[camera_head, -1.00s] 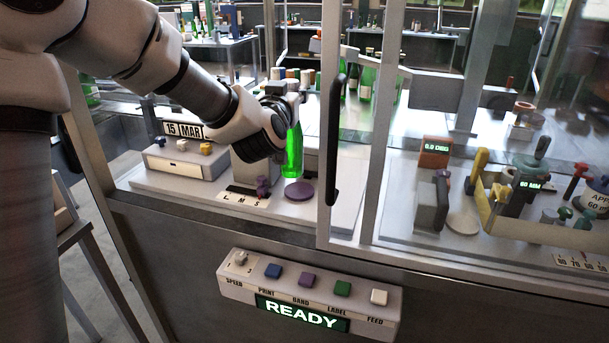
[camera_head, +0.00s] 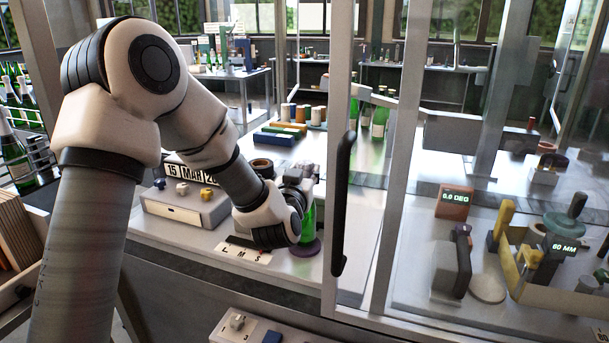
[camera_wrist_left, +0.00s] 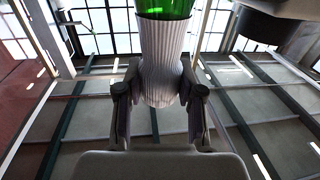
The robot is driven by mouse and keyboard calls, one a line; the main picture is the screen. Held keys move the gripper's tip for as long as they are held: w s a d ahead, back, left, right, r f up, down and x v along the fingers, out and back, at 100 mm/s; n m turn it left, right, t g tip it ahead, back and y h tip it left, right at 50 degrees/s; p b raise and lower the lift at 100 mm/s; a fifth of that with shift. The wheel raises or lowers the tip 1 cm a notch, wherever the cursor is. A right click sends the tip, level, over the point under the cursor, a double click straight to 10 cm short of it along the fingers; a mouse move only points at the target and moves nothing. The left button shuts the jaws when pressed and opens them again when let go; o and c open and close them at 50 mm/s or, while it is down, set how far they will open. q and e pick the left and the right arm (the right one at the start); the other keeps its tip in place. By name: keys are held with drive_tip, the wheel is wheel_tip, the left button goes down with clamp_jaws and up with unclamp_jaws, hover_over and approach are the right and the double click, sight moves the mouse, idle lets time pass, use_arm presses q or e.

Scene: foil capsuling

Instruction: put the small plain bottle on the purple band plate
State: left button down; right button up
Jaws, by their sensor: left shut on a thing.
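The small plain bottle (camera_head: 309,220) is green glass with no label in sight and stands upright. Its lower end is at the purple band plate (camera_head: 306,249), a round disc partly hidden behind my left wrist; I cannot tell whether the bottle touches it. My left gripper (camera_head: 299,178) is shut on the bottle's upper part from above. In the left wrist view, the fingers (camera_wrist_left: 160,100) close on a pale ribbed sleeve on the neck (camera_wrist_left: 164,60), with green glass (camera_wrist_left: 165,8) beyond it. My right gripper is not in view.
A strip marked L M S (camera_head: 244,250) lies left of the plate. A date box with knobs (camera_head: 186,205) stands behind it. A door frame with a black handle (camera_head: 343,200) rises close to the right of the bottle. Several green bottles (camera_head: 379,122) stand farther back.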

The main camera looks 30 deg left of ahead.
use_arm(q)
drive_tip(key=shift+s+f, duration=0.1)
drive_tip(key=shift+f, duration=0.2)
drive_tip(key=c, duration=1.1)
unclamp_jaws()
drive_tip(key=o, duration=0.4)
drive_tip(key=shift+d, duration=0.1)
drive_tip(key=shift+r, duration=0.25)
drive_tip(key=b+v, duration=0.3)
drive_tip(key=v, duration=0.3)
drive_tip(key=b+v, duration=0.4)
drive_tip(key=v, duration=0.2)
drive_tip(key=shift+f+b, duration=0.2)
drive_tip(key=shift+b, duration=0.1)
